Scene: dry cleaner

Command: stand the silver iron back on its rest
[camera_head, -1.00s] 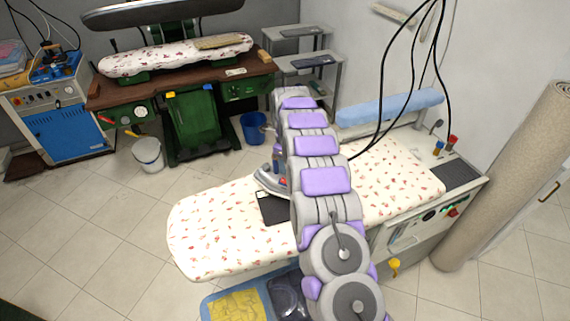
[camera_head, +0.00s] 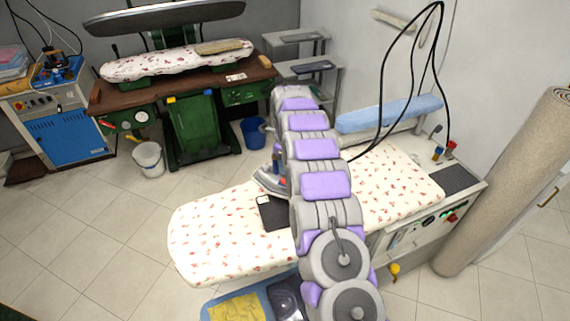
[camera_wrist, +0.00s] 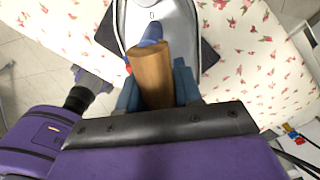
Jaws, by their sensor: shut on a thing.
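The silver iron (camera_head: 268,180) is over the floral ironing board (camera_head: 205,232), beside my arm. In the wrist view the iron (camera_wrist: 168,22) points away from me, with a wooden handle (camera_wrist: 152,72). My gripper (camera_wrist: 157,88) has its blue fingers on either side of that handle and is shut on it. In the head view my arm hides the gripper and part of the iron. A dark flat pad (camera_head: 273,214), which looks like the rest, lies on the board just in front of the iron. The wrist view shows the pad (camera_wrist: 107,36) behind the iron; I cannot tell whether they touch.
Black cables (camera_head: 412,75) loop above the board's right side. A blue padded arm (camera_head: 390,113) stands behind the board, and a rolled carpet (camera_head: 510,190) at right. A blue tray (camera_head: 258,296) sits below the front. The board's left end is clear.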

